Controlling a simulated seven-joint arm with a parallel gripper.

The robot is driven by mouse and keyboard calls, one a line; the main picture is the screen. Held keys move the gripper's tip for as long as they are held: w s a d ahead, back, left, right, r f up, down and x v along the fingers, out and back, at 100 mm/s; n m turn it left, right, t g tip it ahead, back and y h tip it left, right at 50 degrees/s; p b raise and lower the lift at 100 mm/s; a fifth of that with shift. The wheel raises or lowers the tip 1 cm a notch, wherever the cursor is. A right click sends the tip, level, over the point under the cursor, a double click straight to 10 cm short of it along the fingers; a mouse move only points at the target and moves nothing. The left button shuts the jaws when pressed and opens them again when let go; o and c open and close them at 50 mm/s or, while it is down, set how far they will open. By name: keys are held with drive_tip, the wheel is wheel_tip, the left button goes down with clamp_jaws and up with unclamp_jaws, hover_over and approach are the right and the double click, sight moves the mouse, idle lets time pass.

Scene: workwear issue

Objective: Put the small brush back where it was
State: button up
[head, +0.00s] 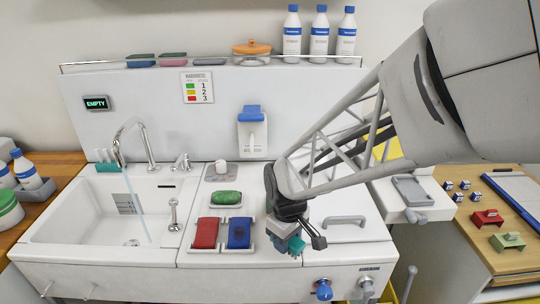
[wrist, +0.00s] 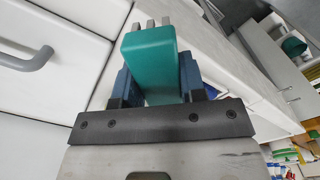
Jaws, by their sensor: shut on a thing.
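The small brush (wrist: 150,55) is teal, with short grey tufts showing at its far end in the wrist view. My gripper (wrist: 152,85) is shut on it, with one blue finger on each side. In the head view the brush (head: 295,244) shows as a small teal end below my gripper (head: 285,232). It is held at the front of the white counter, right of the blue pad (head: 239,233). Whether it touches the counter cannot be told. My arm hides part of the counter behind it.
A red pad (head: 205,233) and a green pad (head: 225,197) lie left of my gripper. A grey handle (head: 344,220) is to its right. The sink (head: 75,215) has water running. A shelf (head: 215,66) with bottles is at the back.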

drive_tip(key=shift+w+a+f, duration=0.15)
drive_tip(key=shift+w+a, duration=0.15)
drive_tip(key=shift+w, duration=0.85)
drive_tip(key=shift+w+a+f, duration=0.1)
drive_tip(key=shift+w+a, duration=0.25)
drive_tip(key=shift+w, duration=0.85)
drive_tip(key=shift+w+a+f, duration=0.15)
drive_tip(key=shift+w+a, duration=0.15)
drive_tip(key=shift+w, duration=0.85)
drive_tip(key=shift+f, duration=1.75)
drive_tip(key=shift+f, duration=0.1)
drive_tip(key=o, duration=0.8)
wheel_tip(320, 180, up, 12)
drive_tip(key=shift+r, duration=0.15)
